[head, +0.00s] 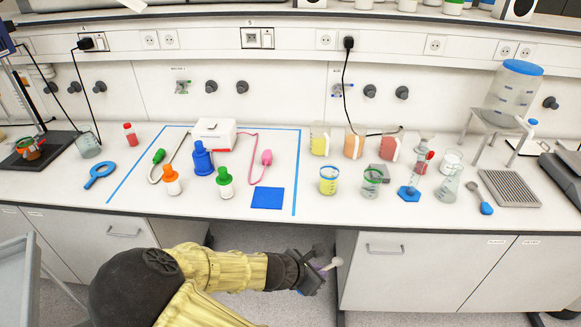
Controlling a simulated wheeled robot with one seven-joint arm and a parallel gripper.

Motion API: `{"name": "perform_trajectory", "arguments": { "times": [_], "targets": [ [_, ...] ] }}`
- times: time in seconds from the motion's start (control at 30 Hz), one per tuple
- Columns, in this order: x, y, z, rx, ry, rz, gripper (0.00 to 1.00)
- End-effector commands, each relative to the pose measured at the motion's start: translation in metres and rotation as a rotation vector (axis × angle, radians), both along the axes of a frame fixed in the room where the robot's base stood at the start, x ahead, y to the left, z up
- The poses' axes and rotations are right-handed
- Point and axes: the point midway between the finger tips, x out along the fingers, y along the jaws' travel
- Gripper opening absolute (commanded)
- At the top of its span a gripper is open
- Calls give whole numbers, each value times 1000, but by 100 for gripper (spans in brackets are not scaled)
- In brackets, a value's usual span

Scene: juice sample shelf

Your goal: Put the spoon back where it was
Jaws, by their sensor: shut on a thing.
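My gripper (318,274) is in front of the bench, below the level of its top, near the open gap between the cabinets. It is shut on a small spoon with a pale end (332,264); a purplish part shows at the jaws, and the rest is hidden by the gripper. A blue square mat (267,198) lies bare inside the blue-taped area.
The taped area (295,185) holds a white box (215,133), several bottles and two corded probes. Jugs, beakers and a cylinder (416,170) crowd the bench right of it. The front strip of bench is mostly clear. A cart (22,262) stands at the left.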

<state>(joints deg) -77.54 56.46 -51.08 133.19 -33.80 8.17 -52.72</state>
Motion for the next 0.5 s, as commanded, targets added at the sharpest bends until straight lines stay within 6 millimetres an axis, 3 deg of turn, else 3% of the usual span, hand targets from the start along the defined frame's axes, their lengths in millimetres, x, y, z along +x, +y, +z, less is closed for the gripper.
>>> {"name": "perform_trajectory", "arguments": {
  "times": [0.2,0.5],
  "targets": [
    [17,-19,-38,-8,-1,182,0],
    [53,-51,-62,2,-2,493,0]
  ]
}}
